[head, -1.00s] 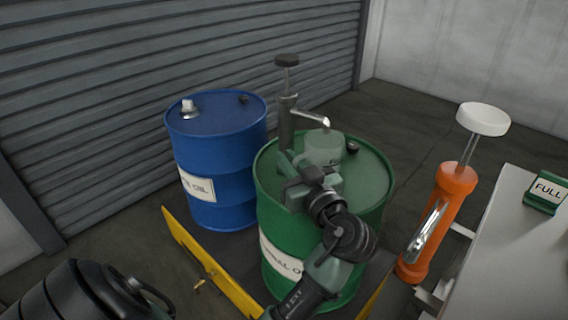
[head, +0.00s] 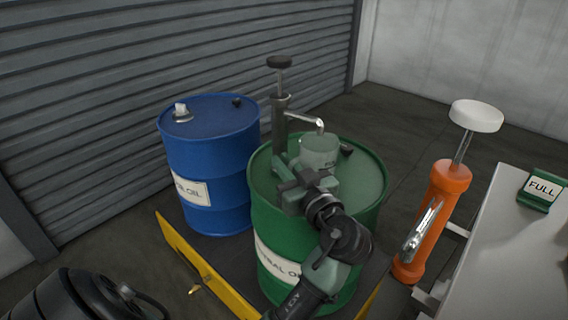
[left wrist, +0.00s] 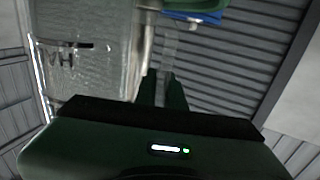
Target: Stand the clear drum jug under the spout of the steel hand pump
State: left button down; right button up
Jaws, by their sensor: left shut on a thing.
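The clear drum jug (head: 319,150) is upright over the top of the green drum, in the head view. It also shows large and see-through at the left of the left wrist view (left wrist: 85,65). The steel hand pump (head: 281,125) stands on the green drum, its spout (head: 303,119) bending down to a tip just above the jug's mouth. My left gripper (head: 297,178) is shut on the jug, at what looks like its clear handle (left wrist: 168,55). Whether the jug's base touches the drum top is hidden by the gripper. My right gripper is not in view.
The green drum (head: 262,222) stands beside a blue drum (head: 208,150) inside yellow edging (head: 195,262). An orange hand pump (head: 440,215) is at the right, by a pale table (head: 490,250) with a FULL sign (head: 541,190). A black container (head: 75,298) is at lower left.

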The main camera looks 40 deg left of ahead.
pick_arm(q)
jog(key=shift+f, duration=0.15)
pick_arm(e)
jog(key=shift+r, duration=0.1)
pick_arm(q)
jog(key=shift+f+b, duration=0.2)
jog(key=shift+b, duration=0.15)
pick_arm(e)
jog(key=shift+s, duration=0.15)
pick_arm(q)
jog(key=c, duration=1.4)
grip_release()
jog(key=shift+c, duration=0.2)
